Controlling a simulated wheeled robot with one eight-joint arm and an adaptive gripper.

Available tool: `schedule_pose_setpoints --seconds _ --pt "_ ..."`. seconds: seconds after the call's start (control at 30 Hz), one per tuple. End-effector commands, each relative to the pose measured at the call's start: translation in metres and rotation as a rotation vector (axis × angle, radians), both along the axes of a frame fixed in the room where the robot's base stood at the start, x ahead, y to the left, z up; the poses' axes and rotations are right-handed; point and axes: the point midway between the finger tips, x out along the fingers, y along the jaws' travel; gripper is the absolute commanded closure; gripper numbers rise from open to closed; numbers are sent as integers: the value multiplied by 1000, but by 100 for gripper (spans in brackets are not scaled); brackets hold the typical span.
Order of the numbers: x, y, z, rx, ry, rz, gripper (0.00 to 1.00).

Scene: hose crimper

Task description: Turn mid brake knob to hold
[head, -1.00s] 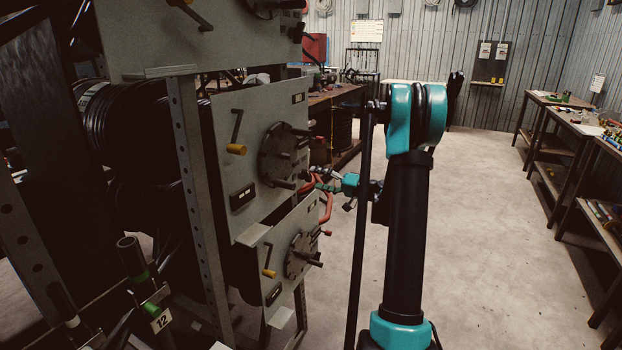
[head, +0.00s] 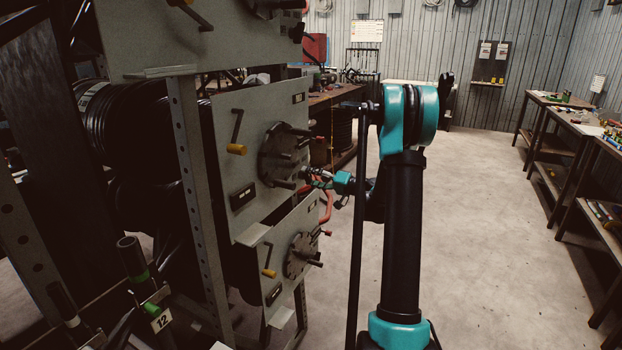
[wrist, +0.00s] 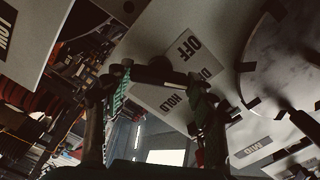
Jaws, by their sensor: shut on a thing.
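The mid brake knob (wrist: 157,75) is a dark bar-like shape at the label plate (wrist: 187,48) in the wrist view. The plate reads OFF, with HOLD lower down and another word partly covered. My gripper (wrist: 158,82) is shut on the knob, one finger on each side. The knob's pointing direction is hard to tell because it is dark and partly covered by the fingers. In the head view my gripper (head: 314,178) is at the right edge of the mid panel (head: 226,178), beside its round flange (head: 282,155); the knob is hidden there.
The mid panel has a yellow-handled crank (head: 236,149). The low panel (head: 282,292), with its own flange (head: 300,256) and a red hose (head: 327,207), is just below my gripper. Open floor (head: 490,230) lies to the right, before the benches (head: 570,120).

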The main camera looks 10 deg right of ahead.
Motion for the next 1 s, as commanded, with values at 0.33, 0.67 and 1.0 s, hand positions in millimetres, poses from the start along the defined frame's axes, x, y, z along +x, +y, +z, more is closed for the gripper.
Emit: schedule_pose_setpoints --seconds 0.33,0.67,1.0 --pt "0 0 0 26 37 0 72" --pt "0 0 0 157 218 0 72" --pt "0 0 0 347 479 0 72"
